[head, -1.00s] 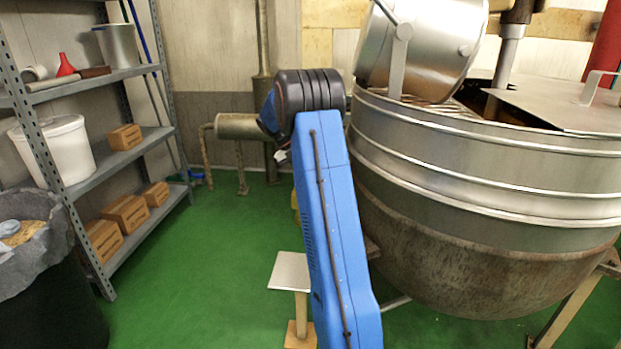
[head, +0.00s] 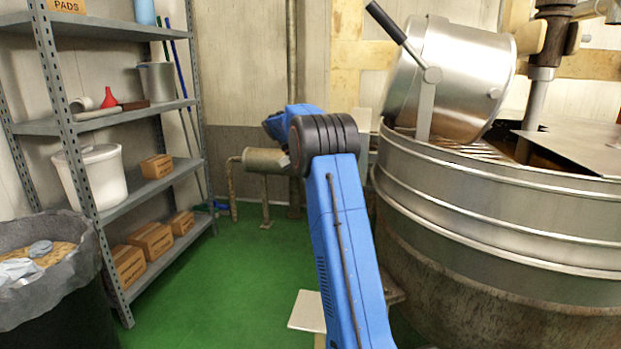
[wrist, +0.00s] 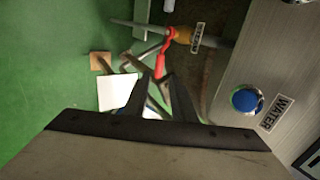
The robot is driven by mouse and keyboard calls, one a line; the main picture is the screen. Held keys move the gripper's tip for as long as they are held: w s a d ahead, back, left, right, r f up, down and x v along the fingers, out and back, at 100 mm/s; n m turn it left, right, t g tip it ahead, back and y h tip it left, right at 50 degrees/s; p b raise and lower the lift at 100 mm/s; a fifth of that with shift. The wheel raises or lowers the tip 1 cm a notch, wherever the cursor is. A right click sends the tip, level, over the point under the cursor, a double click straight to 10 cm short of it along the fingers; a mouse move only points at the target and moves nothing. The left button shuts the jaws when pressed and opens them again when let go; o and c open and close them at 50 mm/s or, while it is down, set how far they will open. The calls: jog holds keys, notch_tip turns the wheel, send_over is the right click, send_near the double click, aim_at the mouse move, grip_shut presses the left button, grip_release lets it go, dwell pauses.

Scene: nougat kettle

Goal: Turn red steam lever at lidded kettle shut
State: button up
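The red steam lever (wrist: 161,62) shows in the wrist view on a pipe with a brass-coloured valve and a label. Its red handle points down the picture, toward my gripper. My gripper (wrist: 163,84) reaches up from the bottom of the wrist view. Its two dark fingers stand apart, with the handle's end close to the gap between the tips; I cannot tell whether they touch. In the head view the big steel kettle (head: 480,215) stands at the right, with a flat lid plate (head: 575,145) on top. The lever and gripper are hidden there behind my blue arm.
A blue button (wrist: 245,100) labelled WATER sits on a steel panel at the right of the wrist view. A tilted steel pot (head: 455,80) is on the kettle's rim. A shelf rack (head: 140,195) and a black bin (head: 50,290) stand left. Green floor between is clear.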

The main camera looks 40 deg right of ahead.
jog(key=v, duration=0.3)
jog(key=shift+w+a+r, duration=0.1)
jog(key=shift+r, duration=0.1)
dwell(0.4)
jog(key=s+a+r+m+t+y, duration=0.1)
jog(key=s+a+r+m+t, duration=0.2)
jog(key=s+a+m, duration=0.55)
jog(key=s+a+r+m+t, duration=0.2)
jog(key=s+a+m, duration=0.1)
jog(key=s+a, duration=0.9)
jog(key=s+a+f+m+t+y, duration=0.1)
jog(key=s+a+f+m, duration=0.3)
jog(key=s, duration=0.3)
jog(key=s+a+f+m+t+y, duration=0.1)
jog(key=s+a+f+m+t, duration=0.1)
jog(key=s+a+f+m, duration=0.3)
jog(key=s+a+f+m+t+y, duration=0.1)
jog(key=s+a+f+m, duration=0.3)
jog(key=s, duration=0.7)
jog(key=a+m+t, duration=0.1)
jog(key=a, duration=0.1)
jog(key=shift+a+f+m, duration=0.3)
jog(key=shift+m, duration=0.05)
